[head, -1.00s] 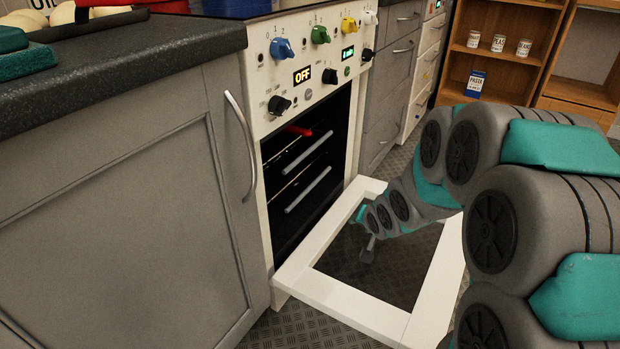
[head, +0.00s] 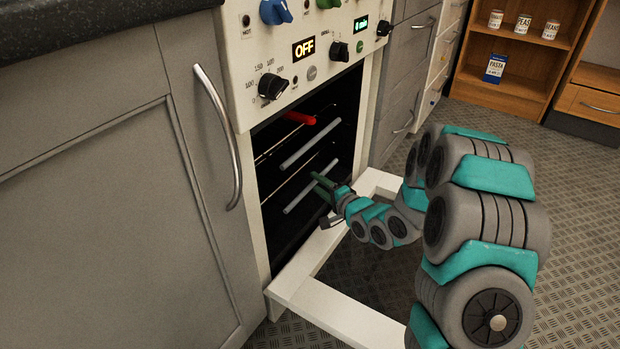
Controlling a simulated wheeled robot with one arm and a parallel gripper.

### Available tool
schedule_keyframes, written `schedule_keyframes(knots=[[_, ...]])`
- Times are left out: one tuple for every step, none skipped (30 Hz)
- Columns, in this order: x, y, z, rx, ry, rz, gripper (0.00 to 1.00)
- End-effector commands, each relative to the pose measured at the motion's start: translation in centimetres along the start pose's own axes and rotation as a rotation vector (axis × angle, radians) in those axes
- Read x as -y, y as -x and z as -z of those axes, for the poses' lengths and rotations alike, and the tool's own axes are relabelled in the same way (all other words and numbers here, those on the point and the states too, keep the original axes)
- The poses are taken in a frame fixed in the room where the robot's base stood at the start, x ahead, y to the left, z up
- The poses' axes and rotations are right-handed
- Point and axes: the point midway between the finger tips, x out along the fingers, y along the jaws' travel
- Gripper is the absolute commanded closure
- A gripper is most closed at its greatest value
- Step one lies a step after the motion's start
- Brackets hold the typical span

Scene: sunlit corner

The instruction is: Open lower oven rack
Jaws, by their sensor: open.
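The oven door (head: 345,316) is folded down open, its white frame lying near floor level. Inside the dark cavity, the lower rack has a grey bar handle (head: 303,191). The upper rack has a similar grey bar handle (head: 310,143) above it. Both racks appear to sit inside the oven. My gripper (head: 322,184) is open at the oven mouth, in front of the right part of the lower handle. It partly covers that handle, and I cannot tell whether it touches it.
A red object (head: 299,117) lies inside the oven near the top. A grey cabinet with a curved handle (head: 226,140) stands left of the oven. Grey drawers (head: 405,75) stand on the right. Open floor (head: 575,225) lies to the right.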

Motion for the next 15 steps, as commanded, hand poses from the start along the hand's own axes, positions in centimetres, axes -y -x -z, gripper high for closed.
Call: schedule_keyframes(knots=[[-0.1,-1.0,-0.1,0.001,0.003,0.002,0.52],[-0.1,-1.5,0.0,0.001,0.004,0.002,0.52],[-0.1,-2.1,0.0,0.001,0.003,0.001,0.52],[-0.2,-2.5,-0.1,0.002,0.003,0.000,0.52],[-0.2,-3.0,-0.1,0.002,0.003,-0.002,0.52],[-0.3,-3.4,-0.1,0.001,0.002,-0.004,0.52],[-0.3,-3.8,0.0,0.001,0.002,-0.005,0.52],[-0.3,-4.1,0.0,0.000,0.001,-0.004,0.52],[-0.2,-4.4,0.0,0.000,0.002,-0.003,0.52],[-0.2,-4.7,0.0,0.000,0.002,-0.003,0.52],[-0.1,-4.9,0.0,0.000,0.003,-0.002,0.52],[-0.1,-5.0,0.1,0.000,0.003,-0.001,0.52],[-0.1,-5.1,0.1,-0.001,0.003,-0.001,0.52],[-0.1,-5.2,0.1,-0.001,0.003,-0.001,0.52],[0.0,-5.2,0.1,-0.001,0.003,-0.001,0.52]])
